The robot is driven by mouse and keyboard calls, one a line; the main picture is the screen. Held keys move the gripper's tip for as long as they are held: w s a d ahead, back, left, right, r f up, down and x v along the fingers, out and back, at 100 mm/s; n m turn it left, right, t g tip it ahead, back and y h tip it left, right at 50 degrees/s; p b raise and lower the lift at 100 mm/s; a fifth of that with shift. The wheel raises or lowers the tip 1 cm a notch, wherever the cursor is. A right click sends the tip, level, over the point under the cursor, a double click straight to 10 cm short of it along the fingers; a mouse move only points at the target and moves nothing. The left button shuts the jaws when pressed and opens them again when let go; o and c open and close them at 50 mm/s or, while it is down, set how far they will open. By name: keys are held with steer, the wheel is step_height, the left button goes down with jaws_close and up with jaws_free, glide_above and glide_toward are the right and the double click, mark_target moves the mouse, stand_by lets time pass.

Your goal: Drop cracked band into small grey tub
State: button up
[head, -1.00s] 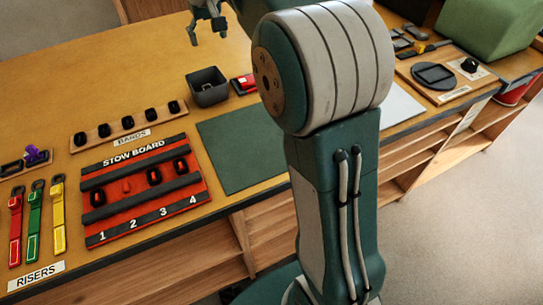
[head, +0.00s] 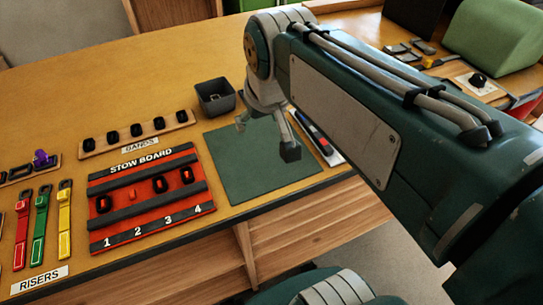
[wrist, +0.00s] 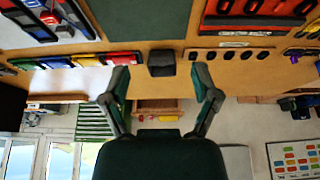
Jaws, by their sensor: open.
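The small grey tub (head: 217,106) stands on the table behind the green mat; it also shows in the wrist view (wrist: 162,70), beyond and between my fingers. Several black bands sit on the wooden bands rack (head: 137,147), and more lie on the red stow board (head: 128,197), such as a band near number 4 (head: 187,175). I cannot tell which band is cracked. My gripper (head: 266,136) is open and appears empty above the green mat, in front and to the right of the tub. Its spread fingers show in the wrist view (wrist: 160,88).
The green mat (head: 250,172) lies clear, right of the stow board. Red, green and yellow risers (head: 41,225) lie at the left. A tray with dark and red items (head: 320,138) is right of the mat, partly behind my arm. A green block (head: 492,35) stands back right.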

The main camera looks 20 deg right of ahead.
steer(key=s+f, duration=0.5)
steer(key=s, duration=0.2)
steer(key=shift+s+f+t, duration=0.35)
steer(key=shift+f+t, duration=0.05)
